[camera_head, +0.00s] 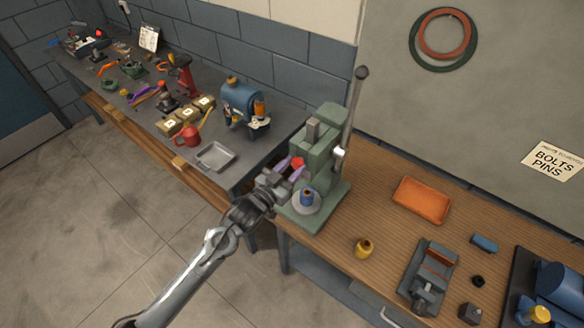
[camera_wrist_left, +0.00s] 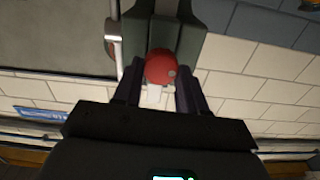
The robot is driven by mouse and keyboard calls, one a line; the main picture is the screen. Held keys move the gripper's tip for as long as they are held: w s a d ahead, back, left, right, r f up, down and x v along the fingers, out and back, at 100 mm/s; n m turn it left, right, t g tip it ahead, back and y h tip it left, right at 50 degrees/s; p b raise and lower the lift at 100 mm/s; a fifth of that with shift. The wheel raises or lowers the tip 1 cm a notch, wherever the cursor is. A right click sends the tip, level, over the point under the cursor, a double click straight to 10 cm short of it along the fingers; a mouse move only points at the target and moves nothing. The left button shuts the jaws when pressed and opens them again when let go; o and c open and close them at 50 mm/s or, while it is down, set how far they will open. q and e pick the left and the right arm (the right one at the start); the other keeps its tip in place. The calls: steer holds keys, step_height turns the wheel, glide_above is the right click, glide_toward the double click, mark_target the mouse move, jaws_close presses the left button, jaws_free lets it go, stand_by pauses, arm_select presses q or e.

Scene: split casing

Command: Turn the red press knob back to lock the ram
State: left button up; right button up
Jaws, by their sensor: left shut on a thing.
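The green press (camera_head: 319,150) stands on the corner of the wooden bench, with its long lever slanting up to the right. The red press knob (camera_head: 297,163) is on the press's left side. My left gripper (camera_head: 290,167) reaches it from the left and is shut on it. In the left wrist view the round red knob (camera_wrist_left: 160,67) sits between the fingers of my left gripper (camera_wrist_left: 160,85). A blue part (camera_head: 306,197) stands on the pale round plate of the press, below the gripper. My right gripper is not in view.
An orange tray (camera_head: 422,200), a yellow-brown part (camera_head: 364,248) and a grey vise-like fixture (camera_head: 428,275) are on the wooden bench to the right. A dark bench on the left holds a metal tray (camera_head: 215,157), a red mug (camera_head: 189,135) and a blue machine (camera_head: 242,103).

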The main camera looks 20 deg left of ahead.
arm_select(q)
steer(key=m, duration=0.4)
steer(key=shift+d+m, duration=0.1)
steer(key=shift+m, duration=0.3)
steer(key=m, duration=0.3)
steer(key=shift+m, duration=0.3)
steer(key=m, duration=0.3)
steer(key=m+b, duration=0.1)
steer(key=m, duration=0.2)
steer(key=shift+d+f, duration=0.1)
steer(key=shift+f, duration=0.1)
steer(key=shift+m, duration=1.5)
steer(key=shift+s, duration=0.1)
steer(key=o, duration=1)
steer(key=shift+o, duration=0.2)
